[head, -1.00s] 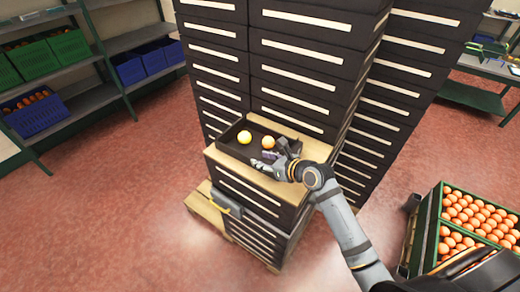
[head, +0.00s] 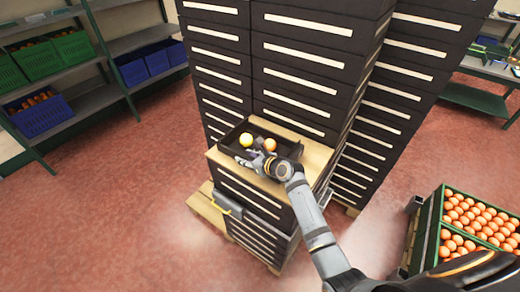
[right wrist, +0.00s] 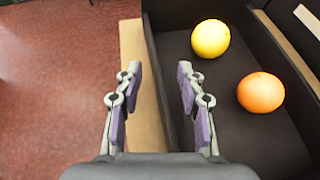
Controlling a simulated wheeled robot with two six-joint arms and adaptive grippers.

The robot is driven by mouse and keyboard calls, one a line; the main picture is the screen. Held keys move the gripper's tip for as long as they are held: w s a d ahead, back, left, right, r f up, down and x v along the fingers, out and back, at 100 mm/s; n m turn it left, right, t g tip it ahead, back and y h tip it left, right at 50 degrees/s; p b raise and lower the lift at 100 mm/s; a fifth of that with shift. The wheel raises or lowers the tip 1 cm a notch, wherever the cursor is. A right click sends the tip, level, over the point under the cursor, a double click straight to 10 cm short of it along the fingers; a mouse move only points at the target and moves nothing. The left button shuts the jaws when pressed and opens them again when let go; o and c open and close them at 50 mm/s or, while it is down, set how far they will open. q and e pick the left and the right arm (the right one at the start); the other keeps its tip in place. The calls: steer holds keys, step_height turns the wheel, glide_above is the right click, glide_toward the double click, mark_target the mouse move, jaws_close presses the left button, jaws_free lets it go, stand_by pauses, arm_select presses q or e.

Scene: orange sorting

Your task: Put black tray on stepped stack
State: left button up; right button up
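The black tray (head: 285,143) lies on the light wooden top of the low front part of the stepped stack (head: 255,205). It holds a yellow fruit (head: 246,139) and an orange fruit (head: 270,145). My right gripper (head: 249,157) is at the tray's near side and hides part of that wall. In the right wrist view, its fingers (right wrist: 157,90) are apart. The near wall of the tray (right wrist: 225,125) runs between them, with one finger over the wooden strip and the other over the tray's inside. Contact cannot be told. My left gripper is out of view.
Green crates of orange fruit (head: 480,215) stand at the lower right. Shelves with green and blue crates (head: 40,115) stand at the left. The red floor between is clear.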

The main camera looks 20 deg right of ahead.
jaws_close()
steer(key=shift+r, duration=0.1)
stand_by(0.3)
